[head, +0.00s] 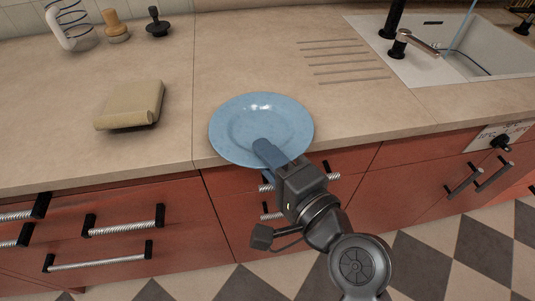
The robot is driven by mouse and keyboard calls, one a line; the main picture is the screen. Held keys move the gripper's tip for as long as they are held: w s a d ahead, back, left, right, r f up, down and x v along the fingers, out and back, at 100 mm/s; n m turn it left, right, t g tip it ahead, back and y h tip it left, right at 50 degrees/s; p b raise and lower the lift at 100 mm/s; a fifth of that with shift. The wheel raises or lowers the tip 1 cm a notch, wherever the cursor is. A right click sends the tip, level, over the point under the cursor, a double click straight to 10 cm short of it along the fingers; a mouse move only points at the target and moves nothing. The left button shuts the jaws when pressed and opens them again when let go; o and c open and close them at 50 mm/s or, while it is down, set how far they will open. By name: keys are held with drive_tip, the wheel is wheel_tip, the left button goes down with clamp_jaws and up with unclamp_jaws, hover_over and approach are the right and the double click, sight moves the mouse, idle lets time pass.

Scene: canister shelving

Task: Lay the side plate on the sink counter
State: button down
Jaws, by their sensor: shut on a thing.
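The side plate (258,112) is a round, light blue plate near the middle of the head view. My gripper (266,150) is shut on the plate's near rim. The plate overlaps the front part of the sink counter (240,60), and its near rim reaches over the front edge. I cannot tell whether the plate touches the counter or is a little above it. The fingertips are partly hidden by the gripper body.
A beige sponge-like block (130,105) lies left of the plate. A wooden-handled item (116,28) and a black item (157,22) stand at the back left. The white sink (470,50) with its tap (410,42) is at the right. Drawer handles (125,228) project below the counter.

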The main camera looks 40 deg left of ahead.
drive_tip(key=shift+f+b, duration=0.3)
drive_tip(key=shift+f, duration=0.1)
idle(0.7)
drive_tip(key=c, duration=0.9)
unclamp_jaws()
drive_tip(key=shift+o, duration=0.2)
drive_tip(key=v, duration=0.7)
